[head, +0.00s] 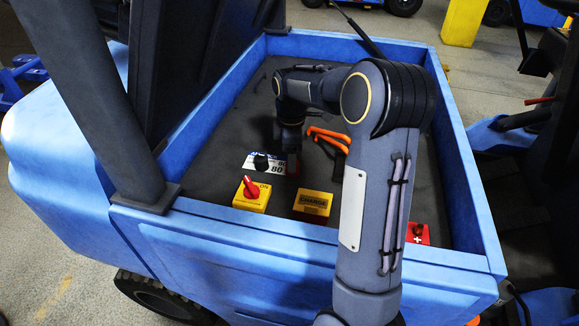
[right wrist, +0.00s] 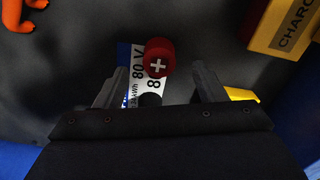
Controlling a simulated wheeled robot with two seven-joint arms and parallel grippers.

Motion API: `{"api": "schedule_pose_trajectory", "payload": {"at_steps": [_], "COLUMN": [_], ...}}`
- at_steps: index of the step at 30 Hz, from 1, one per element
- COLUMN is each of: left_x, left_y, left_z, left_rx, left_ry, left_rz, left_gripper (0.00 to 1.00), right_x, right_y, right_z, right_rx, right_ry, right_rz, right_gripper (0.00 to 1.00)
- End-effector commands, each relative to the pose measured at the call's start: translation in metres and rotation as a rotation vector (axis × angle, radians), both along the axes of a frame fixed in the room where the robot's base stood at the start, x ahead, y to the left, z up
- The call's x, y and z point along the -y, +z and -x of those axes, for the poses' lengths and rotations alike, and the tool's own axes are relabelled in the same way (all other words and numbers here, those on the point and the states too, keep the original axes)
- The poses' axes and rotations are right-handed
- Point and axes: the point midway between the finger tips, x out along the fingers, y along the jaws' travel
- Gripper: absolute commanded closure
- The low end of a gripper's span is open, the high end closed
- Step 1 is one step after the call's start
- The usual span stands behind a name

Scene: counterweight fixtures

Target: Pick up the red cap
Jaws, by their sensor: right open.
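The red cap (right wrist: 158,57) is round with a white plus on top. In the right wrist view it stands over a white and blue label, beyond and between my right gripper's (right wrist: 160,72) fingertips. The fingers are apart and nothing is held. In the head view my right gripper (head: 290,152) hangs low over the tray, and a bit of red (head: 293,168) shows beside it, mostly hidden. My left gripper is not in view.
A black cap (head: 261,161) stands on the label (head: 277,167). Near it are a yellow box with a red knob (head: 251,190), a yellow "CHARGE" block (head: 312,205), orange cables (head: 331,136) and a red plus block (head: 417,237). Blue walls (head: 260,227) enclose the tray.

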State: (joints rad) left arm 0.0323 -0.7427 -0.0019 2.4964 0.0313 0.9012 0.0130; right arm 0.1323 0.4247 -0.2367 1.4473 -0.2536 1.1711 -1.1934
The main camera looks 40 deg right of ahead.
Motion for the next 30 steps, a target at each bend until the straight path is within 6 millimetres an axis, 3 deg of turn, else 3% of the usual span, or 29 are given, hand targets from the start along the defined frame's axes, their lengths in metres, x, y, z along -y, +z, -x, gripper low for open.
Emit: {"api": "schedule_pose_trajectory", "payload": {"at_steps": [6, 15, 23, 30], "left_x": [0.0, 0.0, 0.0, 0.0], "left_y": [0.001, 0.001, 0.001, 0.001], "left_z": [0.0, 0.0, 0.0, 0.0], "left_rx": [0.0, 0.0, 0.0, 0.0], "left_ry": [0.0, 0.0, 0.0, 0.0], "left_rz": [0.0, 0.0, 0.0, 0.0], "left_gripper": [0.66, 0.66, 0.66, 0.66], "right_x": [-0.001, -0.001, -0.001, -0.001], "right_y": [-0.032, -0.038, -0.038, -0.037], "right_z": [-0.001, -0.002, -0.002, -0.002], "right_rx": [-0.002, 0.002, 0.002, 0.002], "right_ry": [0.0, -0.001, -0.001, -0.001], "right_rz": [-0.001, -0.001, -0.001, -0.001], "right_gripper": [0.36, 0.36, 0.69, 0.71]}}
